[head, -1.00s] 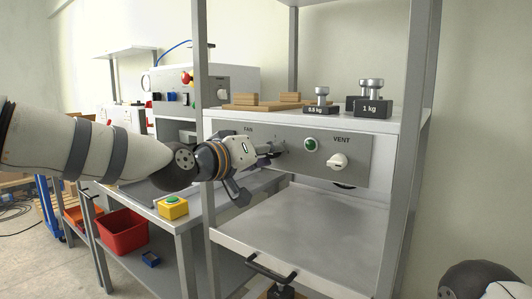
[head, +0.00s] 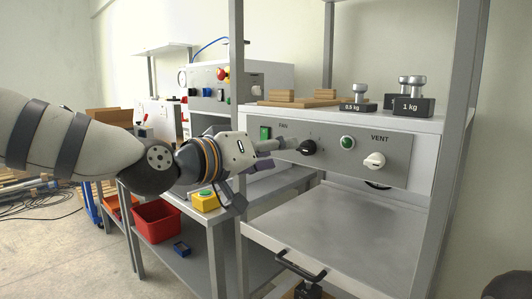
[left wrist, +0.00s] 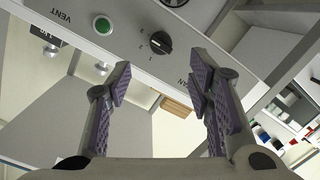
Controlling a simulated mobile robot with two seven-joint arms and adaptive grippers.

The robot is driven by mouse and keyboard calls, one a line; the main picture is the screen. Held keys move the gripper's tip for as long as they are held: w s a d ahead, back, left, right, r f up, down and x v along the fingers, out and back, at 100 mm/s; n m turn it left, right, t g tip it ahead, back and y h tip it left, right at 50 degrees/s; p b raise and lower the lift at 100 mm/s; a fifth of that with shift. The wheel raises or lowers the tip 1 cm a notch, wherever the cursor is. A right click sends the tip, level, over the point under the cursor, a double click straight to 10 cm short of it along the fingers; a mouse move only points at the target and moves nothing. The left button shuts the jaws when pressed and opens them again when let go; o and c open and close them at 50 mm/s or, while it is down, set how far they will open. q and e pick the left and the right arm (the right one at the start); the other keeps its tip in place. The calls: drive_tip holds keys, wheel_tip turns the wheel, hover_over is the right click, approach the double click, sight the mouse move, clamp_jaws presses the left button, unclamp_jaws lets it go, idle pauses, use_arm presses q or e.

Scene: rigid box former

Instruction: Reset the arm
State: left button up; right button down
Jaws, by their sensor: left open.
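My left gripper (head: 262,170) is open and empty in front of the grey control panel (head: 330,138), left of its black FAN knob (head: 308,147). In the left wrist view the two purple-padded fingers (left wrist: 160,72) are spread apart. The black knob (left wrist: 160,42) shows beyond the gap between the fingertips, and nothing is between the pads. The green button (head: 347,142) and the white VENT knob (head: 374,160) are to the right on the panel. My right gripper is out of view; only a dark part of my right arm shows at the lower right corner.
Shelf posts (head: 237,60) stand close to my left arm. A black-handled metal tray (head: 350,226) is below the panel. Weights (head: 406,105) and wooden blocks stand above it. A yellow button box (head: 205,200) is on the bench, with a red bin (head: 157,220) below.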

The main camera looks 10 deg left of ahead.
use_arm(q)
drive_tip(key=v, duration=0.3)
drive_tip(key=shift+s, duration=0.15)
drive_tip(key=s+f+n+g+y, duration=0.1)
drive_tip(key=s+f+g, duration=0.1)
drive_tip(key=f, duration=1)
drive_tip(key=s+f+g+y, duration=0.2)
drive_tip(key=f, duration=1)
drive_tip(key=s+a+f+g+y, duration=0.2)
drive_tip(key=s+a+f+g, duration=0.15)
drive_tip(key=s+f, duration=0.85)
drive_tip(key=s+a+f+g+y, duration=0.1)
drive_tip(key=s+a+f, duration=0.3)
drive_tip(key=s, duration=0.5)
drive_tip(key=s+a+f+g+y, duration=0.2)
drive_tip(key=s+a+f+g, duration=0.2)
drive_tip(key=s, duration=0.6)
drive_tip(key=s+a+f+g+y, duration=0.1)
drive_tip(key=s+a+f+g, duration=0.2)
drive_tip(key=s+f, duration=0.4)
drive_tip(key=shift+s+a+y, duration=0.4)
drive_tip(key=shift+s+a, duration=0.1)
drive_tip(key=shift+s, duration=0.7)
